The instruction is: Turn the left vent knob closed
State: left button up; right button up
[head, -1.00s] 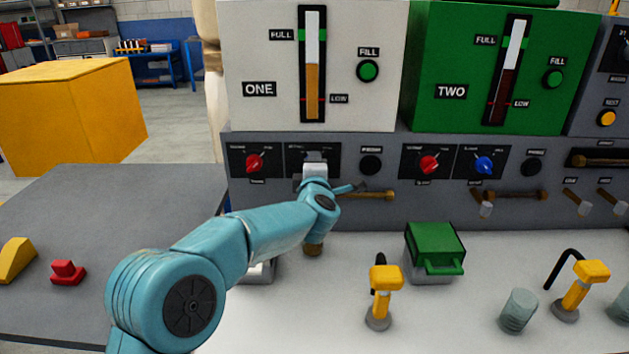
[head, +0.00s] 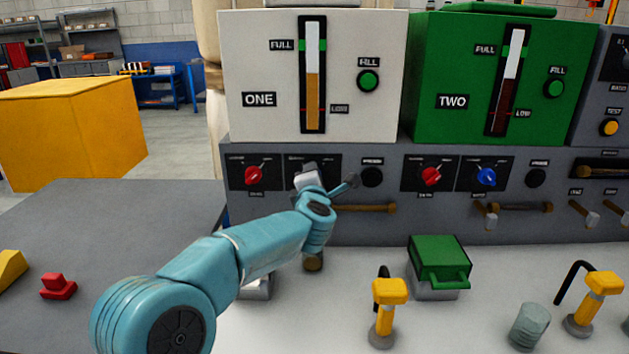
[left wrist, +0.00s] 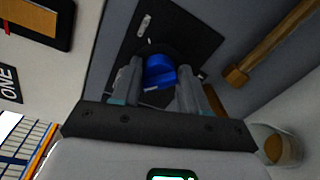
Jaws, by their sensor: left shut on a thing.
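The blue knob (left wrist: 160,68) sits on a black plate (left wrist: 195,40) in the left wrist view. My left gripper (left wrist: 158,82) has one finger on each side of the knob and is shut on it. In the head view my left gripper (head: 308,176) is at the panel below machine ONE, just right of a red knob (head: 254,175). It hides the blue knob and most of its plate there. The pointer and plate markings are too blurred to read. My right gripper is not in view.
A brown bar handle (head: 365,208) runs just below and right of my gripper. A black knob (head: 372,177) is to its right. The green box (head: 438,262) and yellow-topped tap (head: 387,300) stand on the pale counter below.

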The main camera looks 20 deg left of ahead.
pick_arm(q)
jog(key=shift+a+r, duration=0.2)
jog(key=shift+r, duration=0.1)
jog(key=o, duration=1)
jog(key=shift+f, duration=0.15)
jog(key=shift+d, duration=0.1)
jog(key=shift+s+d, duration=0.15)
jog(key=shift+s, duration=0.35)
jog(key=b+v, duration=0.1)
jog(key=v, duration=1.4)
jog(key=shift+s+b, duration=0.15)
jog(key=shift+b, duration=0.15)
